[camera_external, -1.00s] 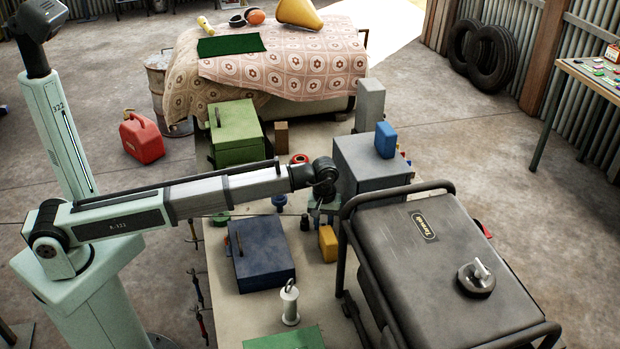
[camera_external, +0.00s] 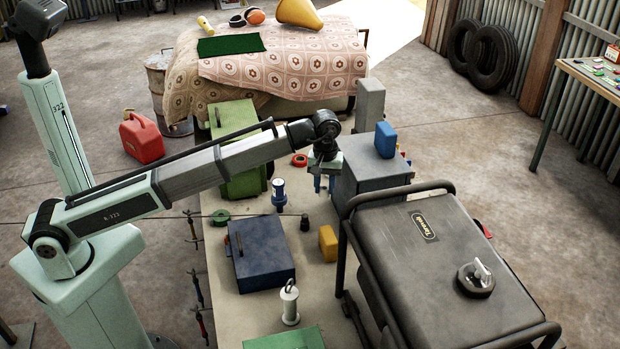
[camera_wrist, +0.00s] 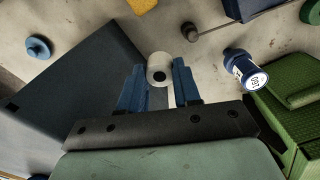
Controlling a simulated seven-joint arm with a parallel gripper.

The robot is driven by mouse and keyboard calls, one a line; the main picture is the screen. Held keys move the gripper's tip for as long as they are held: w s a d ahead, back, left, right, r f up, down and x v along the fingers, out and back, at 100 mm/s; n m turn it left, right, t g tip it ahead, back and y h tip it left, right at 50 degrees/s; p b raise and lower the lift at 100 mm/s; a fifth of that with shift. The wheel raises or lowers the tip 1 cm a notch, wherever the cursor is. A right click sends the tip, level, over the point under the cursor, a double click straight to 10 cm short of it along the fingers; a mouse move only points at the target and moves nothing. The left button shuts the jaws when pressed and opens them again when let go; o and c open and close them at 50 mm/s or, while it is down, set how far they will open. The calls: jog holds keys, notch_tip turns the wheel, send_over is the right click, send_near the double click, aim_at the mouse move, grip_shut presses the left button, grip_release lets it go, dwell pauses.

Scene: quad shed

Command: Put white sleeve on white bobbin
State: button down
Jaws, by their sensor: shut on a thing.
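The white sleeve (camera_wrist: 160,66), a short white cylinder with a dark hole in its end, sits between the two blue fingers of my gripper (camera_wrist: 158,78) in the wrist view. The gripper is shut on it. In the external view my gripper (camera_external: 324,187) hangs just left of the grey-blue cabinet, and the sleeve is too small to make out clearly. The white bobbin (camera_external: 290,304) stands upright at the front of the bench, well in front of my gripper, near a green panel. It is not in the wrist view.
A blue bobbin with a white label (camera_external: 278,195) stands left of my gripper. The cabinet (camera_external: 372,176) is close on the right. A dark blue box (camera_external: 263,262), a yellow block (camera_external: 328,243) and a small dark peg (camera_external: 305,223) lie between gripper and white bobbin. The generator (camera_external: 440,265) stands front right.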

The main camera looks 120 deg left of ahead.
aim_at(325, 188)
notch_tip(325, 188, up, 14)
jog(key=s+a, duration=0.1)
jog(key=a, duration=0.3)
jog(key=s+a+n, duration=0.1)
jog(key=s+a, duration=0.1)
jog(key=a, duration=0.3)
jog(key=s+a+n, duration=0.1)
jog(key=a, duration=0.4)
jog(key=shift+s+r, duration=0.1)
jog(key=shift+s, duration=0.1)
jog(key=s+a+n, duration=0.2)
jog(key=s+a, duration=0.5)
jog(key=a, duration=0.5)
jog(key=shift+s+a+f, duration=0.1)
jog(key=shift+a+f, duration=0.1)
jog(key=shift+f, duration=6.25)
jog(key=shift+a+f, duration=0.15)
jog(key=shift+f, duration=6.25)
jog(key=shift+f, duration=0.1)
jog(key=c, duration=0.8)
grip_release()
jog(key=r, duration=1.2)
jog(key=shift+d+r, duration=0.15)
jog(key=shift+d, duration=0.1)
